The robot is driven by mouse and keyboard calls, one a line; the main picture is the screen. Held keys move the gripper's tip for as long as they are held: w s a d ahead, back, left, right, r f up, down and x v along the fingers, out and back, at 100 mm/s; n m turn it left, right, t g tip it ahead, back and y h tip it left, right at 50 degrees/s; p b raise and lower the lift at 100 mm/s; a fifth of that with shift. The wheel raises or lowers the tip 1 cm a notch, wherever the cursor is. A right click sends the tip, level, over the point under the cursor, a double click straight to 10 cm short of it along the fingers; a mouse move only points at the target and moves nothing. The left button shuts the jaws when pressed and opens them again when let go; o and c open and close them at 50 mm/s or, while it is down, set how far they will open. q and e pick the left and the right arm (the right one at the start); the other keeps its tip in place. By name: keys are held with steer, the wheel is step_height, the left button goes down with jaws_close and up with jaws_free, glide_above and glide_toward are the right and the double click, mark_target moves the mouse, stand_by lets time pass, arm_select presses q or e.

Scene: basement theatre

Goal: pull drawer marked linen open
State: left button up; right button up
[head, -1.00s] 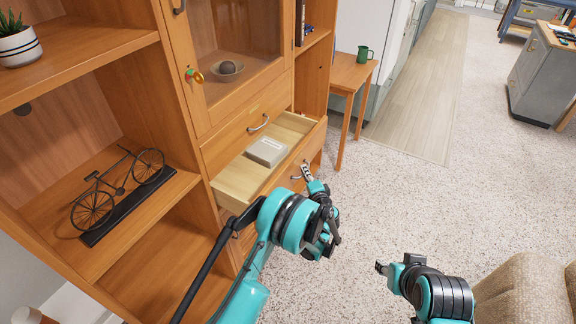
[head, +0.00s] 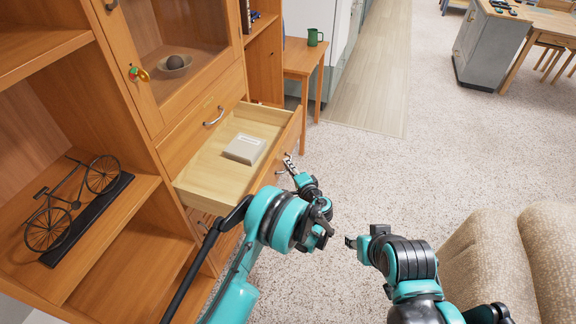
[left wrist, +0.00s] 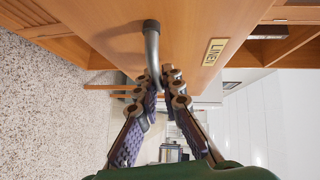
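The wooden drawer (head: 205,188) of the cabinet stands open, with a pale box (head: 244,149) lying inside. In the left wrist view its front (left wrist: 200,20) bears a brass label (left wrist: 215,51) reading "LINE", the rest cut off or unclear. My left gripper (head: 289,164) is at the drawer's front. In the left wrist view, its fingers (left wrist: 166,80) close around the curved metal handle (left wrist: 152,42), one on each side. My right gripper (head: 352,242) is over the carpet, away from the drawer; its finger opening is too small to tell.
Another drawer handle (head: 213,117) is above the open drawer. A key with a tag (head: 138,73) hangs at the glass door. A bicycle model (head: 75,200) sits on the left shelf. A small table with a green mug (head: 315,37) stands behind. An armchair (head: 485,262) is at right; carpet between is free.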

arm_select(q)
steer(key=shift+o, duration=0.8)
steer(key=v, duration=1.2)
steer(key=shift+s+f, duration=0.1)
steer(key=shift+s, duration=0.05)
